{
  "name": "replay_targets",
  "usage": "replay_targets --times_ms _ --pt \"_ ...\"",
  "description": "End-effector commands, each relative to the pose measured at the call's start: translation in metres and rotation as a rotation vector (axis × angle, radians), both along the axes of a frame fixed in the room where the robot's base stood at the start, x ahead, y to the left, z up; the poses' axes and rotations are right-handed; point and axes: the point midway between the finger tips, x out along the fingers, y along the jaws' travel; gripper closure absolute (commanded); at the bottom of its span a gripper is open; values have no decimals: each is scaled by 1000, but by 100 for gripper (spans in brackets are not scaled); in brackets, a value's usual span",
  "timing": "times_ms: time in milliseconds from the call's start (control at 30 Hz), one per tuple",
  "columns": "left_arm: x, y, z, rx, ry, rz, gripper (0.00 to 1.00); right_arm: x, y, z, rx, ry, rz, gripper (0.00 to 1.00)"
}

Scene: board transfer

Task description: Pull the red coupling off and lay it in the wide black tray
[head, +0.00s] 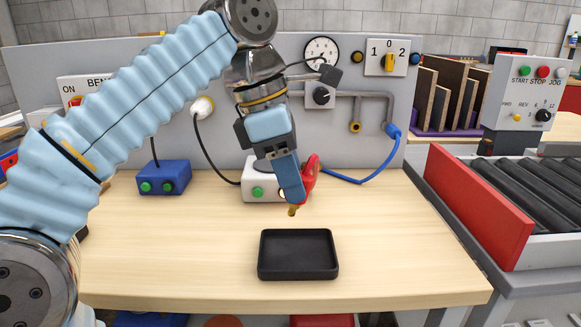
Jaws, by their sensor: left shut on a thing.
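My left gripper (295,182) comes down from above and is shut on the red coupling (311,174). The coupling is tilted, with a brass-coloured tip pointing down, and is partly hidden behind the gripper's fingers. It appears held clear of the pipework, above and behind the wide black tray (298,273). The tray is empty and sits near the front middle of the wooden bench. My right gripper is out of view.
A white box with buttons (254,192) stands behind the gripper, a blue button box (163,177) to its left. A blue hose (363,179) hangs from the pipe (390,101) on the panel. A red-sided roller conveyor (478,205) stands right. The bench right of the tray is clear.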

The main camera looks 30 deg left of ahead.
Motion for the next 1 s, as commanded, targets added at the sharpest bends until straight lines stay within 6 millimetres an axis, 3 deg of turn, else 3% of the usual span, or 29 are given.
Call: replay_targets --times_ms 300,700,1000 --pt "-1 2 2 3 7 -14 100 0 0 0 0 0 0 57" --pt "-1 2 -44 3 7 -13 100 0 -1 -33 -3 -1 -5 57" --pt "-1 2 -67 2 6 -13 100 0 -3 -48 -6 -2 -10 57"
